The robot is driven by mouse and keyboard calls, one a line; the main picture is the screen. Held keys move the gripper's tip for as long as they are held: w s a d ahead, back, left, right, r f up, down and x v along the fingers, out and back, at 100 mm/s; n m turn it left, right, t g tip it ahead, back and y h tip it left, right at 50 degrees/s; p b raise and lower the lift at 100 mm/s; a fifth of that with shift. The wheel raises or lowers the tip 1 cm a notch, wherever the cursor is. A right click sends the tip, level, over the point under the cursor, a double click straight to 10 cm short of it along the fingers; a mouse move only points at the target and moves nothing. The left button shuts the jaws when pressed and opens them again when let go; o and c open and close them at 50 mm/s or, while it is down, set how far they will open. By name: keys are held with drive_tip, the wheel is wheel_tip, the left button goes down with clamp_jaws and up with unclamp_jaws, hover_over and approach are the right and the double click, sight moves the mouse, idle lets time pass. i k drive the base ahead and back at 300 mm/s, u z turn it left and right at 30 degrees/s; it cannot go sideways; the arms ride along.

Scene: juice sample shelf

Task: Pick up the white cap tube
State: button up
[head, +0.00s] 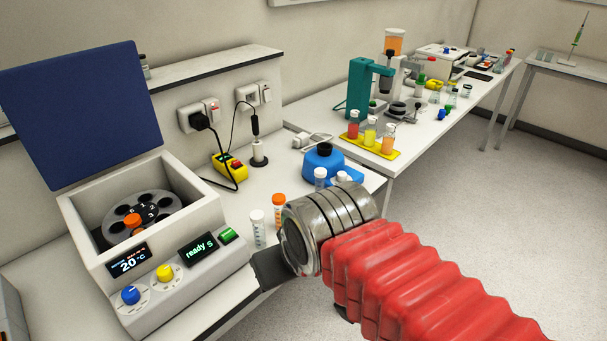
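A tube with a white cap (258,229) stands upright near the front edge of the bench, right of the centrifuge. A tube with an orange cap (279,210) stands close behind it to the right. Two more white caps (320,178) show farther back by the blue device, their lower parts partly hidden by my arm. My gripper (270,268) is in front of and slightly right of the nearest white cap tube, apart from it as far as I can see. Only one dark finger shows clearly; my wrist hides the rest, so its opening is unclear.
The centrifuge (170,275) stands at the left with its blue lid (75,110) up and an orange-capped tube (132,220) in its rotor. A blue device with a black knob (323,162) stands behind the tubes. A yellow rack (372,147) holds juice samples farther back.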

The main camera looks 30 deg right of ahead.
sight(320, 173)
drive_tip(key=z, duration=0.05)
drive_tip(key=i, duration=0.9)
